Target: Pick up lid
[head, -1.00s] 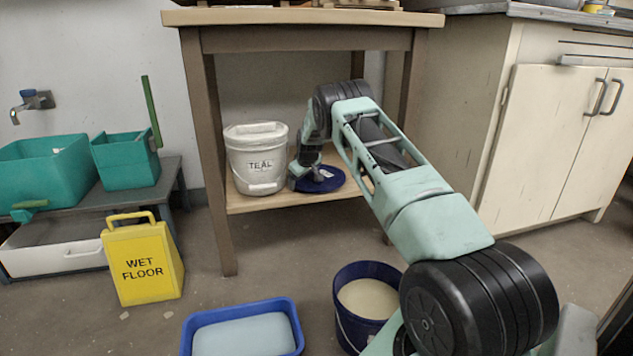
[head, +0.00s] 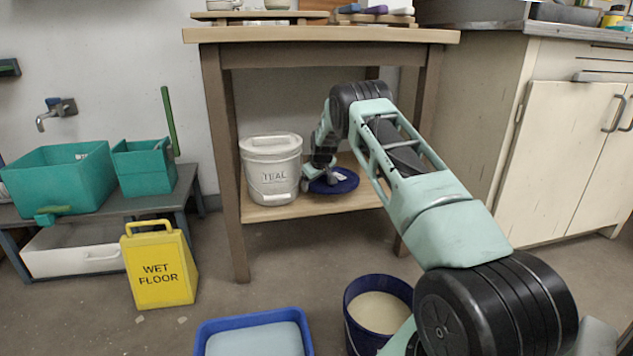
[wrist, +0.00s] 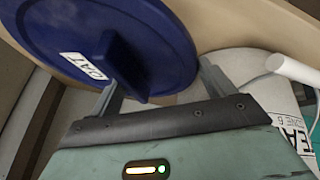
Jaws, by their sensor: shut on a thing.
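The lid is a dark blue disc (head: 346,183) with a raised bar handle, at the shelf of the wooden table, right of the white bucket. In the wrist view the lid (wrist: 60,32) fills the upper left and bears a white label reading OAT. My gripper (head: 322,177) is shut on the lid's handle (wrist: 128,68), with the fingers either side of it. The lid looks at or just above the shelf; its underside is hidden, so I cannot tell how much gap there is.
A white lidded bucket (head: 271,172) labelled TEAL stands close left of my gripper. The table's shelf (head: 290,212) is under a tabletop (head: 320,36) with legs at the sides. An open dark blue bucket (head: 357,335), a blue tub (head: 203,335) and a yellow wet-floor sign (head: 160,270) stand on the floor.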

